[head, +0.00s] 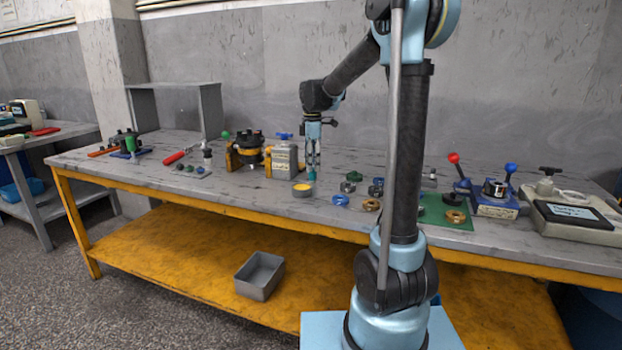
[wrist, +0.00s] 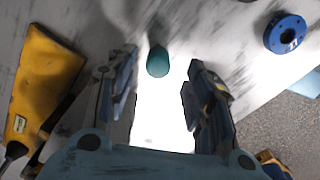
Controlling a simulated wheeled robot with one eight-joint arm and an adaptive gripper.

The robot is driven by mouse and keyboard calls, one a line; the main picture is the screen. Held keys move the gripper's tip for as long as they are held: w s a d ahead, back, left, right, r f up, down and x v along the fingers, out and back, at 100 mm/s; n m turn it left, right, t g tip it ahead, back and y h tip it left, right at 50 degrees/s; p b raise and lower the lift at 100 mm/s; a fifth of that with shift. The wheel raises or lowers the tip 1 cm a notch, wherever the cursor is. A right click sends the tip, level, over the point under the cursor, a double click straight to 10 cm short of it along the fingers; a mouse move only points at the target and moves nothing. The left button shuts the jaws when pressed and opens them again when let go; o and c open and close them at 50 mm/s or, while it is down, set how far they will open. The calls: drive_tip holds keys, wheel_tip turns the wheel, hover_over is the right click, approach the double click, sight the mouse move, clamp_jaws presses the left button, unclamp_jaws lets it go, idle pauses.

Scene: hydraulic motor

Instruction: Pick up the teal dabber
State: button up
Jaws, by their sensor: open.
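The teal dabber (wrist: 158,62) shows in the wrist view as a rounded teal body between and slightly beyond my fingertips. In the head view its teal part (head: 312,175) stands on the workbench (head: 235,192) just below my gripper (head: 313,160). My gripper, also in the wrist view (wrist: 163,66), is open. One finger is on each side of the dabber, with visible gaps and nothing held. The dabber's lower end is hard to make out.
A small dish with yellow contents (head: 302,190) sits beside the dabber. A grey block fixture (head: 284,160) stands to its left. A blue ring (head: 340,200), also in the wrist view (wrist: 286,33), and several metal parts lie to the right.

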sight(313, 174)
drive_tip(key=shift+w+d+f, duration=0.1)
drive_tip(key=shift+w+f, duration=0.05)
drive_tip(key=shift+f, duration=1.25)
drive_tip(key=shift+w+f, duration=0.1)
drive_tip(key=shift+f, duration=1.3)
drive_tip(key=c, duration=1.1)
